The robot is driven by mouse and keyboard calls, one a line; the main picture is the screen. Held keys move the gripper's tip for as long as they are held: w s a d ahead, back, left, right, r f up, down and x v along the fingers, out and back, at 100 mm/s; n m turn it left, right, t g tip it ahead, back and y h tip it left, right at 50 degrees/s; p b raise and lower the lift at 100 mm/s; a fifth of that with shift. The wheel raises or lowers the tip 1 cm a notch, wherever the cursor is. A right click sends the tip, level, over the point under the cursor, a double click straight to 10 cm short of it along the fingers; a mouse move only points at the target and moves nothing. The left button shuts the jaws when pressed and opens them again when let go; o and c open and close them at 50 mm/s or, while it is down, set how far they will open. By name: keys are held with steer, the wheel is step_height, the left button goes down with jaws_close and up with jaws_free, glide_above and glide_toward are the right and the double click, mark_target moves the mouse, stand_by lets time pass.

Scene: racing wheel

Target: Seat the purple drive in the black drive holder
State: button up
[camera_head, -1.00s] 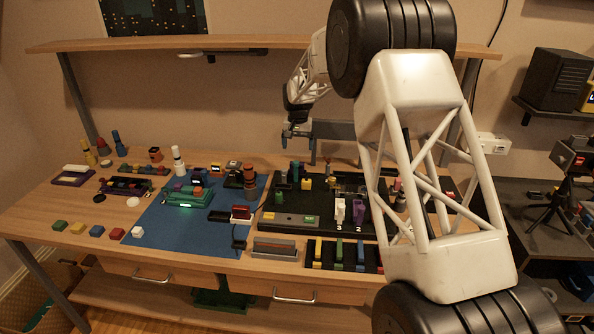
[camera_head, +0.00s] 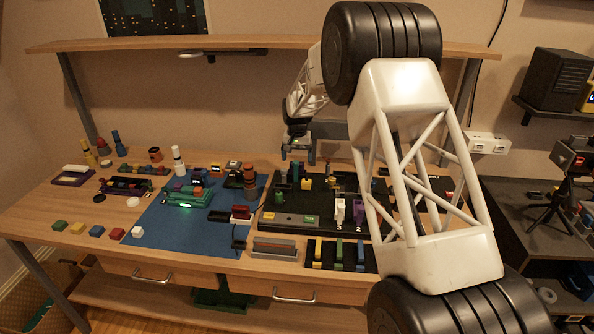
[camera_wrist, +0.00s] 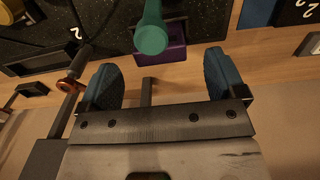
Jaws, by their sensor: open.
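My gripper (camera_head: 298,155) is open and empty above the back edge of the black board (camera_head: 290,236). Its blue fingertips show wide apart in the wrist view (camera_wrist: 160,66). A purple block (camera_wrist: 173,52) lies beyond them, partly hidden by a teal round-headed piece (camera_wrist: 151,38); I cannot tell whether this block is the drive. In the head view an upright purple piece (camera_head: 358,212) stands beside a white one on the board. A black open tray (camera_head: 219,216), possibly the holder, lies on the blue mat; I cannot be sure which black part is the drive holder.
The black board is crowded with small upright parts. A red drive-like piece (camera_head: 241,212) stands near the blue mat's (camera_head: 160,230) right edge. A grey slotted block (camera_head: 275,248) sits at the front. A shelf (camera_head: 240,42) runs above the table.

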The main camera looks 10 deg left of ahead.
steer(key=shift+f, duration=1.05)
steer(key=shift+c, duration=0.3)
steer(key=c, duration=1)
steer(key=shift+r, duration=0.1)
step_height(320, 180, up, 10)
